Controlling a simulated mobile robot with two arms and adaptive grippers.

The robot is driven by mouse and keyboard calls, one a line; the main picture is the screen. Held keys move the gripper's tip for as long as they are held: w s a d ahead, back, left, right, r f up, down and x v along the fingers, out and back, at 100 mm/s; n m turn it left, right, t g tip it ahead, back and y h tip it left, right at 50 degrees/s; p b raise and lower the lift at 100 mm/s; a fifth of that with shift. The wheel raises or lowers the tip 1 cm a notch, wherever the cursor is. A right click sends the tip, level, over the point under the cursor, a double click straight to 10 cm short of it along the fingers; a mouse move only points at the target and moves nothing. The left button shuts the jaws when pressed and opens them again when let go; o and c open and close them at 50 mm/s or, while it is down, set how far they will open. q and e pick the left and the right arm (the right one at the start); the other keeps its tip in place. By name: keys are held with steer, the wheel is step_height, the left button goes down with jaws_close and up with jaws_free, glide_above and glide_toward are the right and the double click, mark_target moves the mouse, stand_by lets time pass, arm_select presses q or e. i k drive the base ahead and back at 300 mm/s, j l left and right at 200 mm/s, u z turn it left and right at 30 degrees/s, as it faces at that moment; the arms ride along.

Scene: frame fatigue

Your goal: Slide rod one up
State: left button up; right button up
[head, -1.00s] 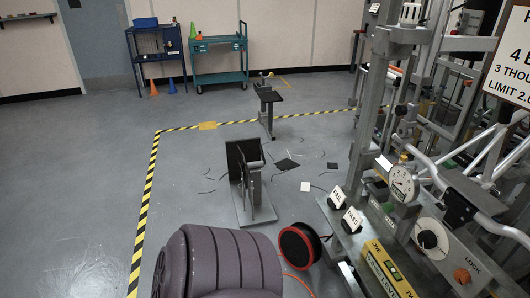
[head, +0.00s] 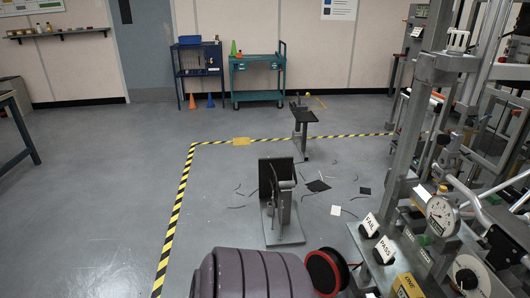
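The grey metal test rig (head: 400,130) stands at the right, with upright posts and bars. A yellow plate (head: 408,287) at its base, cut by the bottom edge, reads "ONE". A round dial gauge (head: 442,215) sits above it. A FAIL card (head: 369,225) and a PASS card (head: 384,250) stand beside it on the base. Several bars are in the rig, and I cannot tell which is rod one. Neither of my grippers is in view.
A large ribbed purple-grey object (head: 250,275) and a black reel with red rims (head: 326,272) lie at the bottom. A metal stand (head: 282,210) and a small black-topped stand (head: 305,118) stand on the floor amid scraps. Left of the yellow-black tape (head: 176,215), floor is clear.

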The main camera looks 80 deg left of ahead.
mark_target(453, 142)
steer(key=u, duration=1.4)
